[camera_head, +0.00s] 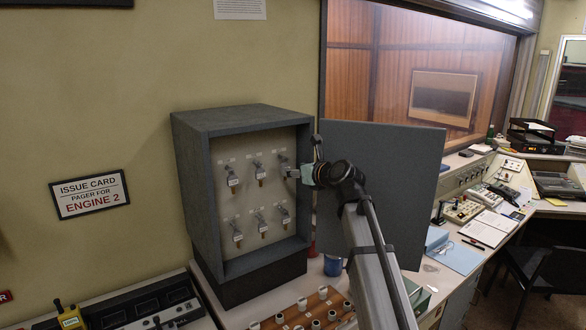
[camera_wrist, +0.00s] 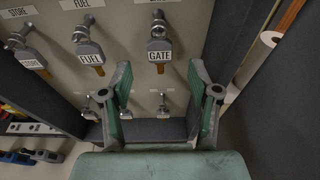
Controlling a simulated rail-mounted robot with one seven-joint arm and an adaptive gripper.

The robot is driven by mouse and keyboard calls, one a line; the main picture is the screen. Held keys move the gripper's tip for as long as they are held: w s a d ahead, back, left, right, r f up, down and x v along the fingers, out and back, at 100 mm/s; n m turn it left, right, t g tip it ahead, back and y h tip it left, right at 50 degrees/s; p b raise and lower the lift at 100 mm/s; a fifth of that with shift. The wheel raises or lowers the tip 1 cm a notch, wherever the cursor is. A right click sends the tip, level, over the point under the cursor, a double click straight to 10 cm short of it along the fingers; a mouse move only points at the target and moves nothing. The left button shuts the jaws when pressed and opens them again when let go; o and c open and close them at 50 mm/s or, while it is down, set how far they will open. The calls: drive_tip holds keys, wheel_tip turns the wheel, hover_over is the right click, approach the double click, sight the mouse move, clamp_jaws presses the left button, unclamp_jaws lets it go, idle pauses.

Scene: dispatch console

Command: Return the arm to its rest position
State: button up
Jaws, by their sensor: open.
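My arm (camera_head: 375,265) reaches up from the lower right in the head view, its end at the open key cabinet (camera_head: 187,180). My gripper (camera_head: 299,173) is by the cabinet's right side, near the upper right key. In the wrist view my gripper (camera_wrist: 160,95) is open, its two green fingers apart with nothing between them. The GATE key (camera_wrist: 160,52) hangs on its hook just beyond the fingertips. The FUEL key (camera_wrist: 89,55) and the STORE key (camera_wrist: 30,58) hang to its left. Whether a finger touches the GATE key I cannot tell.
The cabinet's grey door (camera_head: 405,170) stands open close behind my arm. A wooden rack with white pieces (camera_head: 300,312) lies below. A blue cup (camera_head: 333,265) stands under the door. The console desk (camera_head: 465,255) runs off to the right. Open air lies above the cabinet.

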drive_tip(key=shift+p+v, duration=0.4)
drive_tip(key=shift+v, duration=0.75)
